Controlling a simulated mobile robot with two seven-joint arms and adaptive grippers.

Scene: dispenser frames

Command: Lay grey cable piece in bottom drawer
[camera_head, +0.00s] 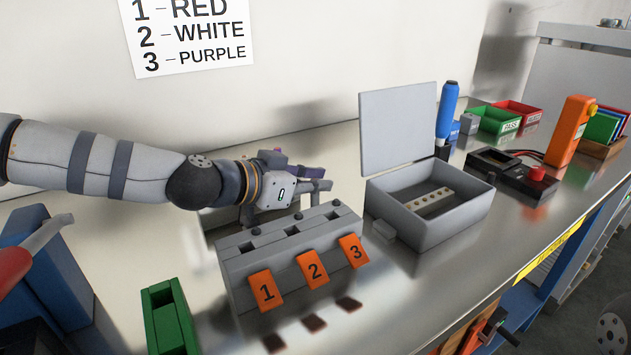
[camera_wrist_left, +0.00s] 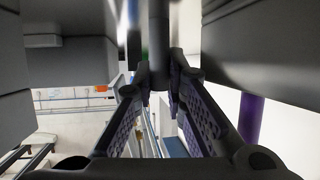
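My left gripper (camera_head: 316,179) is just behind the grey block (camera_head: 262,235) with orange tags 1, 2 and 3, its fingers pointing right. In the left wrist view the fingertips (camera_wrist_left: 163,78) close in around a dark grey upright bar (camera_wrist_left: 158,35). I cannot tell whether they grip it or whether it is the grey cable piece. A purple rod (camera_wrist_left: 250,118) stands right of the fingers, outside them. No grey cable piece is clearly recognisable in the head view, and no bottom drawer can be made out.
An open grey box (camera_head: 455,220) with a raised lid stands right of the block. A green holder (camera_head: 170,320) is at front left. A black device with a red button (camera_head: 537,173), an orange unit (camera_head: 570,130) and green and red bins (camera_head: 492,121) stand farther right.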

